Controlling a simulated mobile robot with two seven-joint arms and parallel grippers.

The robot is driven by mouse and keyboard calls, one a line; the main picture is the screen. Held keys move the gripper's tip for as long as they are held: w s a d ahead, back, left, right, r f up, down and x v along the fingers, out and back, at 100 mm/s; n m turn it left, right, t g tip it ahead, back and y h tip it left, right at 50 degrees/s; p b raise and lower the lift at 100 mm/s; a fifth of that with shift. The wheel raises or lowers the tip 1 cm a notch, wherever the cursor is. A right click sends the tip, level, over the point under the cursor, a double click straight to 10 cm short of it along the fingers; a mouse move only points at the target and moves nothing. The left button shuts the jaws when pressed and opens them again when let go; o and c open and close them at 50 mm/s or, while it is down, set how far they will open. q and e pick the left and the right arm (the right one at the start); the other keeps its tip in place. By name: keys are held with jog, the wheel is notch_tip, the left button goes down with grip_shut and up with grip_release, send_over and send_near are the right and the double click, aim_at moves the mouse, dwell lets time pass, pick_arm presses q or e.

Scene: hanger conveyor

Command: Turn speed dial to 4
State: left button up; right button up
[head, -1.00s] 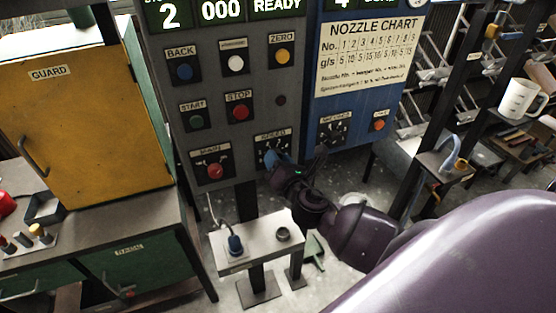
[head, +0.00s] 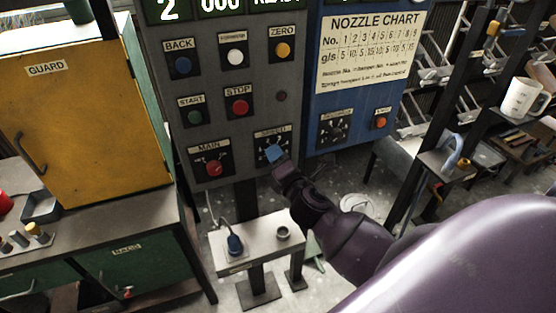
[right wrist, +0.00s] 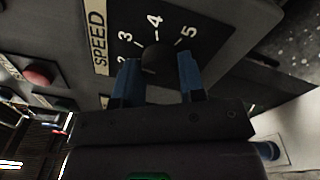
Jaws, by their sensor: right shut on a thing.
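The speed dial is a dark knob (right wrist: 157,57) on a black plate marked SPEED (head: 269,136), at the lower right of the grey control panel. White numbers around it, including 3, 4 and 5, show in the right wrist view. My right gripper (head: 275,154) is at the dial, its blue fingertips (right wrist: 159,77) on either side of the knob and shut on it. The 4 lies just beyond the knob in the wrist view. The fingers hide much of the dial in the head view, and I cannot tell the knob's exact setting. My left gripper is not in view.
Red MAIN knob (head: 214,168) sits left of the dial; STOP button (head: 239,107) and START button (head: 194,118) are above. A blue panel (head: 355,110) with another dial (head: 334,128) adjoins on the right. A small shelf (head: 262,240) stands below.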

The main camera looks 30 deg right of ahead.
jog(key=m+h, duration=0.1)
jog(key=m, duration=1.1)
jog(key=shift+m, duration=0.3)
dwell(0.3)
jog(key=o, duration=0.9)
jog(key=shift+o, duration=0.2)
jog(key=b+v, duration=0.1)
jog(key=v, duration=0.9)
jog(key=shift+s+a, duration=0.2)
jog(key=shift+s, duration=0.2)
jog(key=shift+f+m, duration=0.1)
jog(key=shift+m, duration=0.2)
